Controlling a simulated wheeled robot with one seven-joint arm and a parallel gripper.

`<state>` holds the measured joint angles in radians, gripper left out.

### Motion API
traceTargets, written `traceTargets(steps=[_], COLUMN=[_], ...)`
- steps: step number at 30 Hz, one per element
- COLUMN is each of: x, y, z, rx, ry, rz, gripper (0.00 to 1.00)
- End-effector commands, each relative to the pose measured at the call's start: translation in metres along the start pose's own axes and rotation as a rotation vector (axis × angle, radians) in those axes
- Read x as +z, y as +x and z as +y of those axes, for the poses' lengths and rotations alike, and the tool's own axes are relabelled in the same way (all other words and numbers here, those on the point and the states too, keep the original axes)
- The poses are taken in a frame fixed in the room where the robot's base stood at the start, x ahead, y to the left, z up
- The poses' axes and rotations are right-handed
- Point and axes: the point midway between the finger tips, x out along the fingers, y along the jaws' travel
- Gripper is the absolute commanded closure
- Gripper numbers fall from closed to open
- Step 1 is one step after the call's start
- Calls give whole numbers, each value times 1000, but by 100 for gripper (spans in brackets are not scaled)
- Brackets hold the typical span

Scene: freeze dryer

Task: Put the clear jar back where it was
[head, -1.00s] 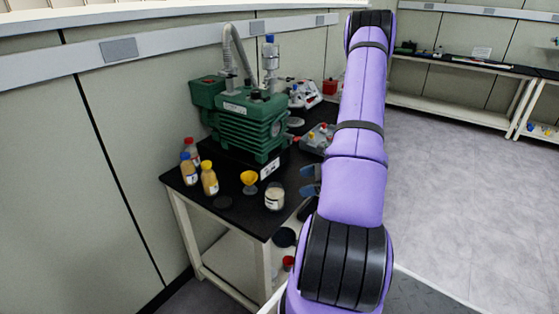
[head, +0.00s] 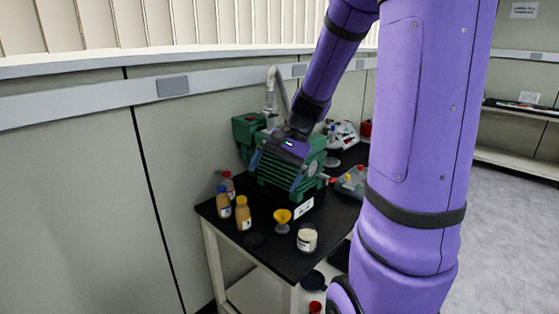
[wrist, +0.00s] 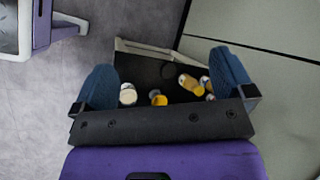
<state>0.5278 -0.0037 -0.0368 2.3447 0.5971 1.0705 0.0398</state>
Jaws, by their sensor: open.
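The clear jar (head: 307,237), with pale contents, stands upright near the front right edge of the black table (head: 275,258). In the wrist view the jar (wrist: 128,94) shows near the left finger. My gripper (head: 276,172) is open and empty, its fingers pointing down, raised in front of the green pump in the head view. In the wrist view the gripper (wrist: 165,80) has its two blue fingers wide apart, with the table beyond them. The gripper is apart from the jar.
A yellow funnel (head: 282,215) stands left of the jar.

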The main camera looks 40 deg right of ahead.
Motion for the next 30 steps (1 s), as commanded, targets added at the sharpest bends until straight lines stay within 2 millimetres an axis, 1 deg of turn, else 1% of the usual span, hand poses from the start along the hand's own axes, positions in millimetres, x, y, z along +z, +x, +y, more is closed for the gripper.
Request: traceTargets(steps=[1,6,12,18,21,24,30], x=[18,67,119,162,177,188,195], y=[-4,-15,-28,-42,-48,-52,-56], z=[-6,-13,-11,-2,4,9,13], rx=[29,124,214,280,300,312,323], ry=[-75,-305,-571,-825,-927,-999,-1059], rz=[30,125,252,393,457,504,546], gripper=[0,0,0,0,0,0,0])
